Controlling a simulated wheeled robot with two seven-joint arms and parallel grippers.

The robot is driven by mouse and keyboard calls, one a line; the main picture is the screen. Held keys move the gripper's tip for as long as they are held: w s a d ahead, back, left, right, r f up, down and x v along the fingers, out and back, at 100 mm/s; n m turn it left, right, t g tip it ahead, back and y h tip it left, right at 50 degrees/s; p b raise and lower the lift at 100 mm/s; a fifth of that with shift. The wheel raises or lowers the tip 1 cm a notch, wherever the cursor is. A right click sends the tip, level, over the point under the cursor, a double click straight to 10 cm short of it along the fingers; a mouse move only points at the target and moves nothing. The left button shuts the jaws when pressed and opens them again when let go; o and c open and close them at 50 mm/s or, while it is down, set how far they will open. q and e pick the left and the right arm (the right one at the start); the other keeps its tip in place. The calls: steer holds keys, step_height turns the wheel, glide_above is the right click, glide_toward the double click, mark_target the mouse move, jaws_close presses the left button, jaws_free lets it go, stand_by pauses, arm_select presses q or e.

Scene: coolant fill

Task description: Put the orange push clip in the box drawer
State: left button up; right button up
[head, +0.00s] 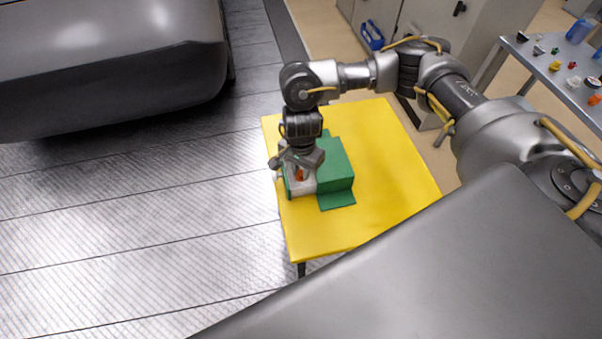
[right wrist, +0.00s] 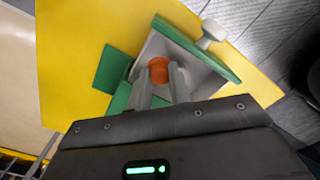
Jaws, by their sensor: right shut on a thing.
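My right gripper (head: 300,168) is over the green box (head: 335,165) on the yellow table. The box's light grey drawer (right wrist: 203,77) stands pulled out, with a green front and a pale knob (right wrist: 212,31). The orange push clip (right wrist: 158,70) is between my right gripper's fingertips (right wrist: 160,82), which are shut on it. The clip is over the open drawer; I cannot tell whether it touches the drawer floor. In the head view the clip (head: 300,174) shows as a small orange spot below the gripper. My left gripper is not in view.
The yellow table (head: 390,160) is clear to the right of the box. A side table (head: 560,75) at the upper right holds several small coloured parts. A large dark grey body (head: 110,60) stands at the upper left over the metal floor.

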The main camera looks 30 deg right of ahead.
mark_target(301, 175)
steer(key=shift+w+d+f, duration=0.15)
steer(key=shift+w+f, duration=0.1)
steer(key=shift+f, duration=0.2)
steer(key=shift+w+f+p, duration=0.15)
steer(key=shift+f+p, duration=0.25)
steer(key=shift+f, duration=1.2)
steer(key=o, duration=0.8)
steer(key=shift+r, duration=0.1)
step_height(301, 175, up, 12)
steer(key=shift+f+b, duration=0.1)
steer(key=shift+b, duration=0.55)
